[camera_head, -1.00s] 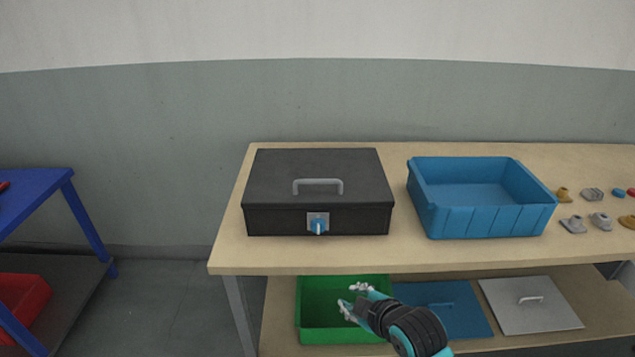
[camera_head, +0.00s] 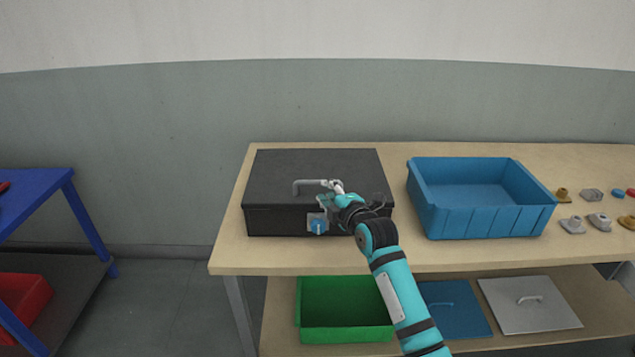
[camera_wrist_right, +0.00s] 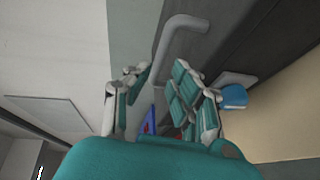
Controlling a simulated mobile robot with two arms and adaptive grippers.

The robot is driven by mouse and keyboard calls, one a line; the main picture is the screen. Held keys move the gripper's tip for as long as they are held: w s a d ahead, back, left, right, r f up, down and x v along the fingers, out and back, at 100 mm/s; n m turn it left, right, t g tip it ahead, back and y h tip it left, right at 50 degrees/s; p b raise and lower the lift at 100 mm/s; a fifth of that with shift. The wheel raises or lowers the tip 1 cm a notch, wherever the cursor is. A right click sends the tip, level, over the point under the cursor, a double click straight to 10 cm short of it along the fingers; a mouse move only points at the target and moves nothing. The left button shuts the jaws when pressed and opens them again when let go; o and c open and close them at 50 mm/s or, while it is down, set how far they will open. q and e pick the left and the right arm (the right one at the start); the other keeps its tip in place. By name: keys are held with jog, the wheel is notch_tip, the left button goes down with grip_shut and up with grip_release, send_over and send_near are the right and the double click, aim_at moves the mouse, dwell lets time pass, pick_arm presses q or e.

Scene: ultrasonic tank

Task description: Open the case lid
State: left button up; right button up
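The black case (camera_head: 270,178) stands closed on the wooden table. Its grey lid handle (camera_head: 297,188) is on top, and it also shows in the wrist view (camera_wrist_right: 168,36). A blue latch (camera_head: 317,226) on a grey plate is on the case front; it also shows in the wrist view (camera_wrist_right: 233,96). My right gripper (camera_head: 328,194) is at the right end of the handle, above the latch. In the wrist view its fingers (camera_wrist_right: 160,82) are spread, with the handle just beyond the tips. Contact with the handle cannot be told. My left gripper is not in view.
A blue bin (camera_head: 480,215) stands right of the case, with several small parts farther right. The lower shelf holds a green bin (camera_head: 345,334), a blue lid (camera_head: 455,310) and a grey lid (camera_head: 530,305). A blue-framed table (camera_head: 40,190) is at the left.

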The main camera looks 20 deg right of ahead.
aim_at(319, 184)
jog(key=x, duration=0.7)
grip_shut()
dwell(0.3)
